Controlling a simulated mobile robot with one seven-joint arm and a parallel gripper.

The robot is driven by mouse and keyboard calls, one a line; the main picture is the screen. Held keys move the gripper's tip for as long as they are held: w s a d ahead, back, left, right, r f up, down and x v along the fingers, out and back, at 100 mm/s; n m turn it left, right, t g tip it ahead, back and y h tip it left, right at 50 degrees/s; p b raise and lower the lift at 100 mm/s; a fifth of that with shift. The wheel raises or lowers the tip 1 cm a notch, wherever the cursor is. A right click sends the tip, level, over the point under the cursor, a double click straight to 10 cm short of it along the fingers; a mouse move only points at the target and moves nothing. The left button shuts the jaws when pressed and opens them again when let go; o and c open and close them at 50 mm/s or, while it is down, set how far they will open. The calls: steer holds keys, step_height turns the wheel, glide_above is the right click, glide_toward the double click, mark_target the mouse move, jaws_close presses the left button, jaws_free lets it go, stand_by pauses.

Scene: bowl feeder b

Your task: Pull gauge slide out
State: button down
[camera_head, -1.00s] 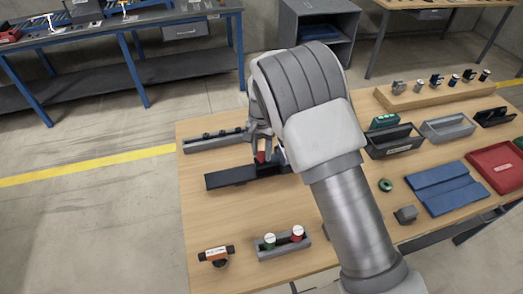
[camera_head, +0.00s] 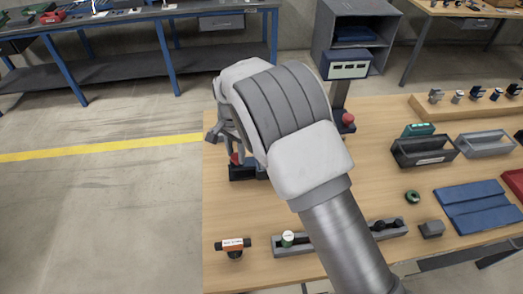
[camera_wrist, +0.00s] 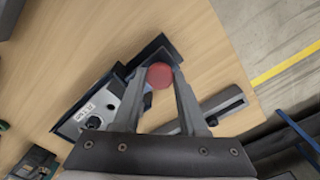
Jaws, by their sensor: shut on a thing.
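The slide's round red knob (camera_wrist: 159,76) sits between the two fingertips of my gripper (camera_wrist: 160,84) in the wrist view. My gripper is shut on it. In the head view the red knob (camera_head: 236,159) shows below my gripper (camera_head: 235,151), over the left end of the dark gauge base (camera_head: 243,173). In the wrist view the dark track (camera_wrist: 160,46) runs under the knob, with a labelled grey block (camera_wrist: 98,103) beside it. My fingers and wrist hide part of the slide, and my arm hides much of the base in the head view.
An orange-and-black part (camera_head: 233,246) and a grey holder (camera_head: 293,249) are in front. The table's left edge is near.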

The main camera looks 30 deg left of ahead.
steer(key=s+a, duration=0.5)
steer(key=a, duration=0.2)
steer(key=shift+s, duration=0.4)
steer(key=shift+r, duration=0.1)
steer(key=c, duration=0.5)
jaws_free()
steer(key=shift+s+a, duration=0.1)
steer(key=shift+o, duration=0.2)
step_height(320, 180, up, 17)
steer(key=b, duration=0.1)
steer(key=shift+r, duration=0.2)
